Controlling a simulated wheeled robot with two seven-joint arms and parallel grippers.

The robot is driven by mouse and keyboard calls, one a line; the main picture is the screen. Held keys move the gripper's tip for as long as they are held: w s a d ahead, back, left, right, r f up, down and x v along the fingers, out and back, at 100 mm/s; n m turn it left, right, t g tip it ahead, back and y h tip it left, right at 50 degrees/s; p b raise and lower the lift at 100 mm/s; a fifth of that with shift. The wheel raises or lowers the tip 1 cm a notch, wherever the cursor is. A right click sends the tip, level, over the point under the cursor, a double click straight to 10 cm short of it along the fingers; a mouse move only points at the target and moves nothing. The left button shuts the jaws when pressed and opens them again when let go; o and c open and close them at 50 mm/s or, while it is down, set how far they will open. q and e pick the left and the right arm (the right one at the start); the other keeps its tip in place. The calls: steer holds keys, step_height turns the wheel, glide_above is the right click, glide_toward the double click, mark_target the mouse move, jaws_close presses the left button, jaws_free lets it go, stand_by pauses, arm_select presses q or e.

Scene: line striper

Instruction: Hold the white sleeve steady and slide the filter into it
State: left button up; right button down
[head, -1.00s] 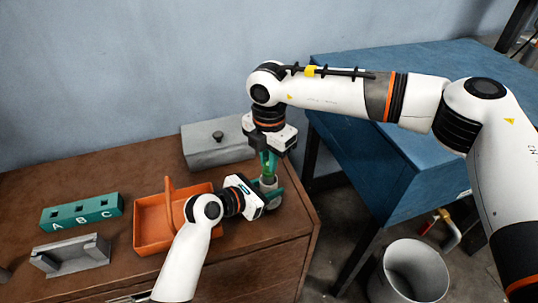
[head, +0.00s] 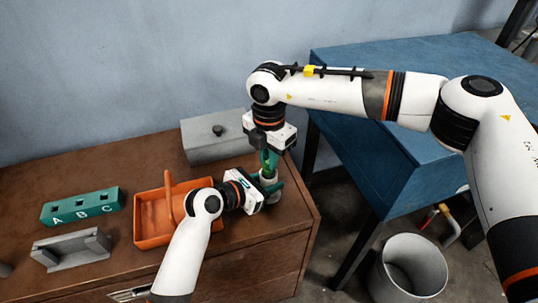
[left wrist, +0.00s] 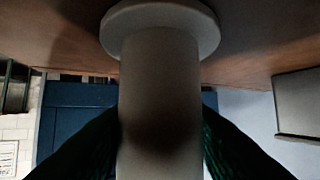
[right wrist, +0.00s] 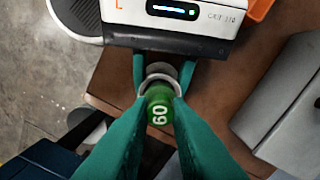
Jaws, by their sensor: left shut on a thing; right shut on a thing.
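The white sleeve (head: 268,174) stands upright near the right end of the brown cabinet top. My left gripper (head: 271,186) is shut around it from the side. In the left wrist view the sleeve (left wrist: 160,95) fills the middle between the dark green fingers, its wide flange at the top of the picture. My right gripper (head: 268,162) points down above the sleeve, shut on the green filter. In the right wrist view the filter (right wrist: 159,106) shows its "60" end between the fingertips, with the sleeve's pale rim (right wrist: 158,70) behind it. Any insertion depth is hidden.
An orange basket (head: 152,222) with a handle stands left of my left gripper. A grey lidded box (head: 215,148) is behind. A green A-B-C block (head: 82,207) and a grey holder (head: 71,251) lie farther left. The cabinet's right edge is close to the sleeve.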

steer(key=shift+f, duration=0.65)
steer(key=c, duration=0.9)
jaws_free()
steer(key=shift+c, duration=0.2)
steer(key=shift+r, duration=3.55)
arm_select(q)
steer(key=o, duration=1.1)
